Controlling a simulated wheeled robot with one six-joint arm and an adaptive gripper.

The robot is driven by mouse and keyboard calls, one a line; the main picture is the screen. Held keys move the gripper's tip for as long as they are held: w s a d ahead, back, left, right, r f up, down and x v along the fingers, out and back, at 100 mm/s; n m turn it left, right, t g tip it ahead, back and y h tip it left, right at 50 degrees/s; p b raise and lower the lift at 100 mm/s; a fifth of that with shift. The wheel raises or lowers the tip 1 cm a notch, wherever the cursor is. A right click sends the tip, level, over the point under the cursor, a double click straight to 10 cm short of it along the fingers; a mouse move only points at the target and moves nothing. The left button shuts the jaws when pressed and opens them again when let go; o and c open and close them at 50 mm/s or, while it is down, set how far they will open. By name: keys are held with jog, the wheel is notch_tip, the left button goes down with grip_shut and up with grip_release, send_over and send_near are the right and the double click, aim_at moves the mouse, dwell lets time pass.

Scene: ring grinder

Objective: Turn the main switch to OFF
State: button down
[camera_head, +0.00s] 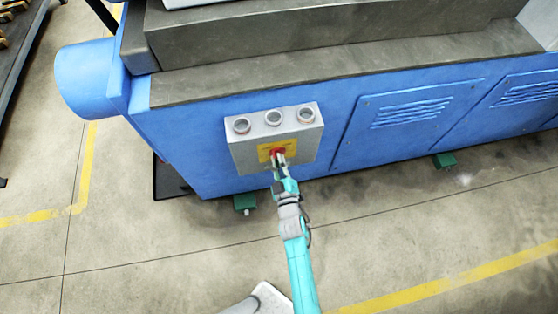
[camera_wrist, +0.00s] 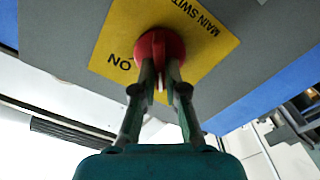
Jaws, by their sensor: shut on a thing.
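The main switch is a red rotary knob (camera_wrist: 160,46) on a yellow plate (camera_wrist: 118,30) in the wrist view. The plate reads "MAIN SWIT…" and "ON"; other lettering is hidden or cut off. In the head view the red knob (camera_head: 278,151) and yellow plate (camera_head: 264,152) sit low on the front of a grey control box (camera_head: 245,157). My gripper (camera_wrist: 162,68) is shut on the red knob, one finger on each side of its grip. A small white mark shows at the knob's edge between the fingers. In the head view my gripper (camera_head: 279,160) partly covers the knob.
The box is fixed to a blue machine (camera_head: 350,130) with vented panels. Open concrete floor (camera_head: 180,260) with yellow lines lies in front.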

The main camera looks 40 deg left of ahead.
jog(key=shift+n, duration=0.8)
jog(key=c, duration=1.2)
grip_release()
jog(key=shift+s, duration=0.1)
jog(key=v, duration=1.2)
